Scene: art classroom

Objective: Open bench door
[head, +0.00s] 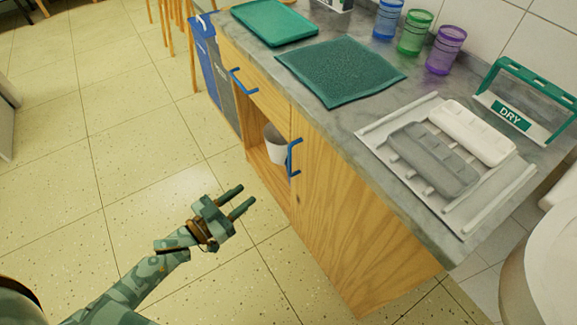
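The wooden bench has a door (345,215) with a blue handle (293,158) near its upper left edge. To the left of the door is an open compartment with a white bin (275,144) inside. Above that compartment is a drawer (250,82) with its own blue handle (243,82). My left gripper (239,200) is in front of the bench, apart from the door handle and to its lower left in the picture. Its two dark green fingers are spread and empty, pointing toward the bench. My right gripper is not in view.
The grey countertop (420,85) holds a green tray (274,21), a green mat (339,70), several coloured cups and a drying rack (455,165). Blue and grey bins (214,68) stand at the bench's left end. The tiled floor (130,150) at left is clear.

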